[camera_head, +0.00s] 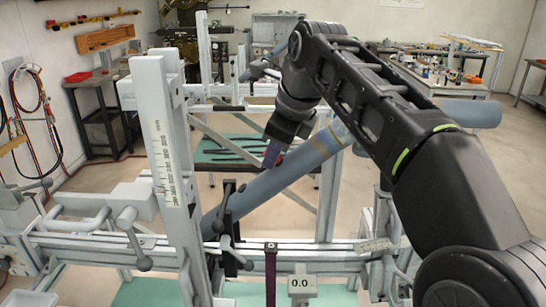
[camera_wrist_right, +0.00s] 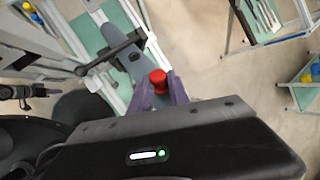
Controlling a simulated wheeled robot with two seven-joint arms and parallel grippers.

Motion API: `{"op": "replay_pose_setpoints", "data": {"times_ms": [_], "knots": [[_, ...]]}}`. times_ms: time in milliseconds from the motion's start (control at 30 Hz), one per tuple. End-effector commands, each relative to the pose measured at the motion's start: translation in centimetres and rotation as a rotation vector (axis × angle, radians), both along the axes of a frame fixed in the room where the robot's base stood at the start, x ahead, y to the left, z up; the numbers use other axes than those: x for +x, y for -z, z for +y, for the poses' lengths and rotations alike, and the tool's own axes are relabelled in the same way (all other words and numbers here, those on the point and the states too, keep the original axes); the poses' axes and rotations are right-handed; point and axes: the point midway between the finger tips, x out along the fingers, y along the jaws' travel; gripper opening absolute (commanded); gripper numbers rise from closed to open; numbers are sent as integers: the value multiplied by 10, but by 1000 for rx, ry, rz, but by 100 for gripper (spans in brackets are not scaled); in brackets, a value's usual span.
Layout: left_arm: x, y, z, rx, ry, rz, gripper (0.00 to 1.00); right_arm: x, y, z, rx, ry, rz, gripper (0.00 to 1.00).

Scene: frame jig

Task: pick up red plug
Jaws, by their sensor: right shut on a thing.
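The red plug (camera_wrist_right: 158,78) shows between the purple fingers of my right gripper (camera_wrist_right: 159,91) in the right wrist view. The fingers are shut on it, and its red top sticks out past them. I cannot tell whether the plug touches the tube. My left gripper is not in view.
The pale metal frame jig (camera_head: 165,150) fills the middle and left, with a black clamp (camera_head: 228,215) around the tube's lower end. A green tray (camera_head: 220,148) with dark tools stands behind. A workbench (camera_head: 450,88) is at the back right. Open floor lies between.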

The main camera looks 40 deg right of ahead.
Motion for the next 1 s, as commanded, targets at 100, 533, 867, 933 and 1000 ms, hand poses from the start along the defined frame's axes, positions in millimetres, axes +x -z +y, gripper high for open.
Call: {"op": "replay_pose_setpoints", "data": {"times_ms": [100,533,867,933,1000], "knots": [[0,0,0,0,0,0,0,-1,2,-1,2,2,6,0],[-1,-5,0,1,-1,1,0,0,-20,-1,-1,2,2,0],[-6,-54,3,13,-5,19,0,0,-81,0,0,1,2,0],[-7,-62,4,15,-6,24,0,0,-89,0,0,1,2,0],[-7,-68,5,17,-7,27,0,0,-95,0,0,1,2,0]]}}
